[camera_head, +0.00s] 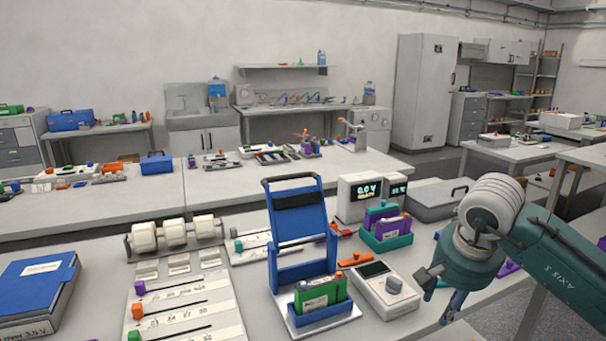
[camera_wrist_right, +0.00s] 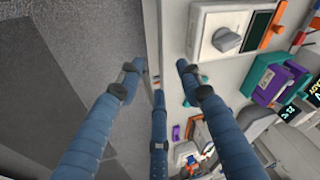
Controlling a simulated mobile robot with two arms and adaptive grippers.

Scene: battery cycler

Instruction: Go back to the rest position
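My right gripper (camera_head: 440,293) hangs at the right end of the front bench in the head view, partly hidden by its own wrist. In the right wrist view its blue-grey fingers (camera_wrist_right: 158,82) are spread apart with nothing between them. It is open and empty, over the bench's edge with grey floor on one side. The white device with a grey knob (camera_head: 388,289) stands left of the gripper, apart from it; it also shows in the wrist view (camera_wrist_right: 226,40). My left gripper is not in view.
A blue stand (camera_head: 299,222) holds green packs (camera_head: 320,294) at the bench's front. A grey case (camera_head: 435,197) lies further back. Floor is open at right.

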